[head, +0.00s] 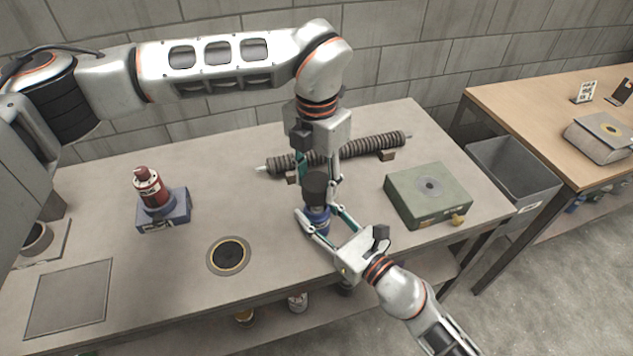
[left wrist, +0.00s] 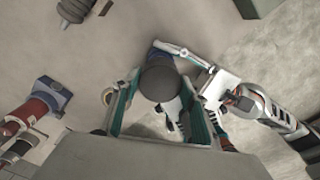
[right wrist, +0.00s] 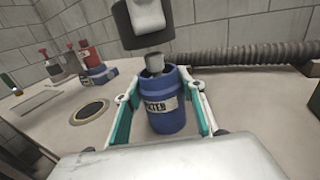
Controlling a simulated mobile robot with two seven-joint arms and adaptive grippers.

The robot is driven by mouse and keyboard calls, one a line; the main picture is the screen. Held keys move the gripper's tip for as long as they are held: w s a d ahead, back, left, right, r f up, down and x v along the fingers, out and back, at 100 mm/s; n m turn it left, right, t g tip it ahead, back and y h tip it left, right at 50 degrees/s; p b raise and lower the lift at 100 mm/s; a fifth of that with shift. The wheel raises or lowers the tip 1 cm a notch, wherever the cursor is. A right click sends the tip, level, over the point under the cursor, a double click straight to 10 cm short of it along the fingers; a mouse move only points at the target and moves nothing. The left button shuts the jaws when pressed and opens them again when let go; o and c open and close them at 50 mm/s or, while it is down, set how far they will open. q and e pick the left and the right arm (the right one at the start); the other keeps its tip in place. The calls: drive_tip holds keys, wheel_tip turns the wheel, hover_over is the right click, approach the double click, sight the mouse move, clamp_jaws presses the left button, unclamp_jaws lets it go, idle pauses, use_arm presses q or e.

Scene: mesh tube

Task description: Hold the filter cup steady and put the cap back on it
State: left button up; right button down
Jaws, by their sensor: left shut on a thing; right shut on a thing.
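The filter cup (head: 318,222) is blue and stands upright on the bench; in the right wrist view the cup (right wrist: 166,108) shows a pale label and a grey neck (right wrist: 155,64) on top. My right gripper (head: 318,214) is shut around the cup's sides. The cap (head: 316,184) is a dark grey cylinder, held by my left gripper (head: 317,178) from above. The cap also shows between the fingers in the left wrist view (left wrist: 160,84). In the right wrist view the cap (right wrist: 126,28) is just above the neck and slightly left; whether they touch is unclear.
A red bottle (head: 148,186) on a blue block stands at the left. A black ring disc (head: 229,256) lies left of the cup. A ribbed tube (head: 365,147) lies behind, and a green box (head: 428,194) stands at the right. The bench between disc and cup is clear.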

sight(317, 218)
use_arm(q)
drive_tip(key=shift+f, duration=0.85)
drive_tip(key=shift+f, duration=0.9)
drive_tip(key=shift+f, duration=0.55)
